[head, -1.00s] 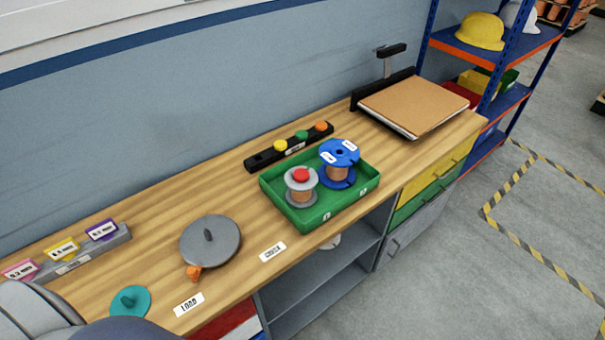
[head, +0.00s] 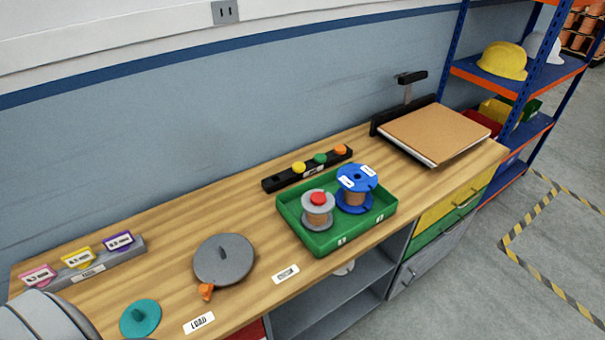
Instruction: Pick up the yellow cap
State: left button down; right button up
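The yellow cap (head: 299,167) sits in the black rack (head: 273,184) on the wooden bench, behind the green tray. A green cap (head: 320,159) and an orange cap (head: 340,150) sit to its right in the same rack. A red cap (head: 318,198) is on top of the grey spool in the tray. Neither of my grippers can be made out in the head view. A grey rounded part of my own body shows at the lower left corner.
The green tray (head: 321,244) holds a grey spool (head: 318,217) and a blue spool (head: 356,197). A grey disc (head: 224,260) and a teal disc (head: 140,318) lie to the left. A clipboard-like brown board (head: 435,133) lies at the back right.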

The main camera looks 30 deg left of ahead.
aim_at(297, 168)
jog(key=i+l+u, duration=0.15)
jog(key=i+l, duration=0.25)
jog(key=i+l+u, duration=0.1)
jog(key=i+l, duration=0.25)
jog(key=i+l+u, duration=0.15)
jog(key=i+l, duration=0.25)
jog(key=l, duration=0.2)
